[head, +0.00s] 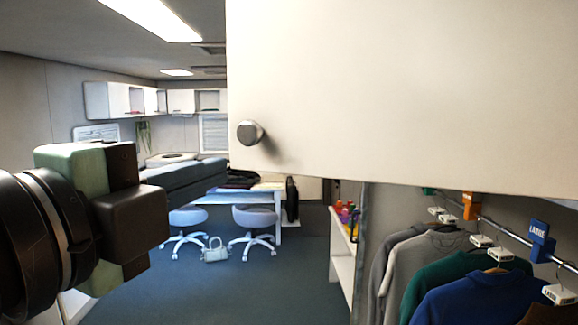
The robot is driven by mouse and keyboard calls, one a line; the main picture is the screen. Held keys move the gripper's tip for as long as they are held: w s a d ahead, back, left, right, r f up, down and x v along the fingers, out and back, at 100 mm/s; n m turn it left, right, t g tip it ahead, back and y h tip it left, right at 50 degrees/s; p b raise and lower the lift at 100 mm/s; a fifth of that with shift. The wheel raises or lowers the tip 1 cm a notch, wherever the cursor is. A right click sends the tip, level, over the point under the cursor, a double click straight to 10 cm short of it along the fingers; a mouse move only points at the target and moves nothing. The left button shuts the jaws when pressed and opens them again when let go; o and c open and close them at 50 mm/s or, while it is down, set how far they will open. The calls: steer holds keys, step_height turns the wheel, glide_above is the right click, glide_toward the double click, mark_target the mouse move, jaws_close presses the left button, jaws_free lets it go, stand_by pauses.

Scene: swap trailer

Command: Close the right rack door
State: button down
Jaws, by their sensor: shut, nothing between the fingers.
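A large cream-white door panel (400,90) fills the upper right of the head view, close to the camera. A round dark grey knob (250,132) sticks out near its lower left corner. The panel's top and right edges run out of the picture, so I cannot tell its hinge side or how far it stands open. My gripper (128,215), with dark finger blocks and pale green parts, is at the left. It is shut and empty, apart from the knob and to its left.
Below the panel, shirts (470,285) hang on a metal rail (510,233) with size tags. A white shelf (343,255) holds small coloured items. Further back are two stools (253,218), a table (232,199) and a pale bag (215,252). The blue floor (290,290) between is open.

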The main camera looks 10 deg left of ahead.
mark_target(264, 155)
steer(key=w, duration=0.2)
steer(key=w+p, duration=0.1)
steer(key=w, duration=0.2)
steer(key=w+d+p, duration=0.1)
steer(key=w, duration=0.1)
steer(key=shift+w+d+r, duration=0.1)
steer(key=shift+w, duration=0.15)
steer(key=shift+w+d, duration=0.1)
steer(key=shift+w, duration=0.45)
